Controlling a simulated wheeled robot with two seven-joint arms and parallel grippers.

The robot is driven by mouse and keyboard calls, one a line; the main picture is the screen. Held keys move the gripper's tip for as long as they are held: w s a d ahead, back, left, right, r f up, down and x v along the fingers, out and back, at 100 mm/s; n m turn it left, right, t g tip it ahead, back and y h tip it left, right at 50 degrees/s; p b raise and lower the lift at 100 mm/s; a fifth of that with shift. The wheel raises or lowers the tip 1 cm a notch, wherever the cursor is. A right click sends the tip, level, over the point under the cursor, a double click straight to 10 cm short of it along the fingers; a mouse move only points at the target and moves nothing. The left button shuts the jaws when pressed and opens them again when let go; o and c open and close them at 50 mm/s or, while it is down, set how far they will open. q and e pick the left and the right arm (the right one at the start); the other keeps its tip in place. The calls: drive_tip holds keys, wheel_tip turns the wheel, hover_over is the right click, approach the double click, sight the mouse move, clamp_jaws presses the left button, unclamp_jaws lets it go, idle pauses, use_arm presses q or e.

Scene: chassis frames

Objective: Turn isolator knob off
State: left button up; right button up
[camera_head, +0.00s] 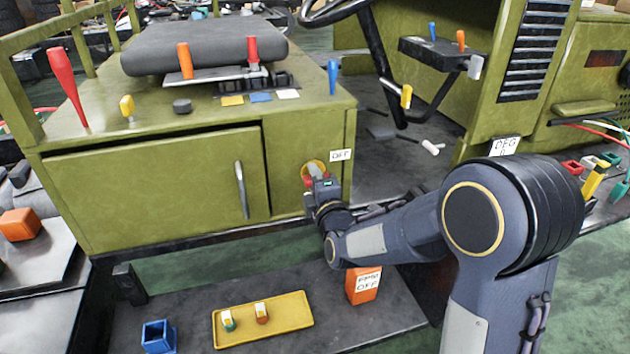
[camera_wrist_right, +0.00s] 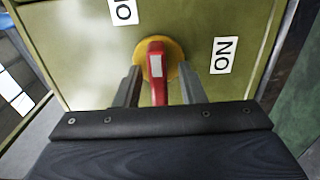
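The isolator knob has a red handle on a round yellow plate (camera_wrist_right: 178,62) on the green cabinet's front. In the right wrist view the red handle (camera_wrist_right: 157,72) lies along the picture's vertical. It also shows in the head view (camera_head: 310,179), partly hidden by my gripper. My right gripper (camera_wrist_right: 160,80) is open, with one finger on each side of the handle and a gap on both sides. In the head view it is at the knob (camera_head: 318,190). An ON label (camera_wrist_right: 224,55) is right of the knob; another label (camera_wrist_right: 123,11) is cut off. My left gripper is not in view.
The cabinet (camera_head: 160,185) has a door with a handle (camera_head: 241,190) left of the knob. Several coloured levers stand on top. Below are a yellow tray (camera_head: 285,322), an orange box (camera_head: 363,285) and a blue box (camera_head: 158,337). A steering wheel (camera_head: 335,10) is behind.

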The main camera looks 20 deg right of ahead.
drive_tip(key=s, duration=0.7)
drive_tip(key=shift+s, duration=0.4)
drive_tip(key=shift+d, duration=0.2)
drive_tip(key=s+d+f+m+g+y+p, duration=0.15)
drive_tip(key=s+m+g, duration=0.45)
drive_tip(key=s+m, duration=0.6)
drive_tip(key=s+d+f+m+g+y, duration=0.25)
drive_tip(key=s+m+g, duration=0.45)
drive_tip(key=s, duration=0.9)
wheel_tip(320, 180, up, 13)
drive_tip(key=m+p, duration=0.1)
drive_tip(key=p, duration=1.2)
drive_tip(key=shift+t+h, duration=0.3)
drive_tip(key=shift+h, duration=0.1)
